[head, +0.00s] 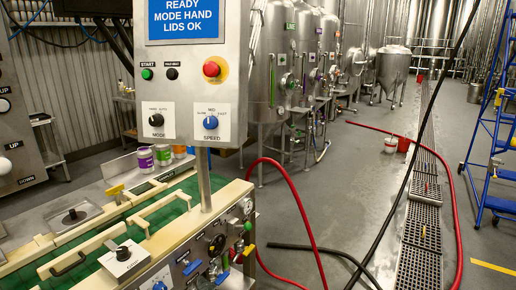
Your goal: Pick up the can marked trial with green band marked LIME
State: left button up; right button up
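Several small light-coloured cans stand in a row on the metal table behind the green-topped seamer, left of the control post. One with a green band (163,155) is in the middle. A purple-banded can (145,159) is on its left and an orange-banded can (179,152) on its right, close to the post. The lettering on the cans is too small to read, so I cannot confirm LIME or trial. Neither of my grippers is in view.
The seamer (120,238) with its cream rails fills the lower left. The control box (190,72) on its post (204,181) rises in front. Red hose (294,195) and black hose (318,249) cross the floor at right. Open floor (345,210) lies between the machine and the drain grate (421,224).

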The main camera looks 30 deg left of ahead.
aim_at(163, 153)
jog(key=i, duration=2.55)
jog(key=i+l+u, duration=0.1)
jog(key=i+u, duration=0.25)
jog(key=i+l+u, duration=0.2)
jog(key=i+u, duration=0.2)
jog(key=i, duration=0.15)
jog(key=i+l+u, duration=0.35)
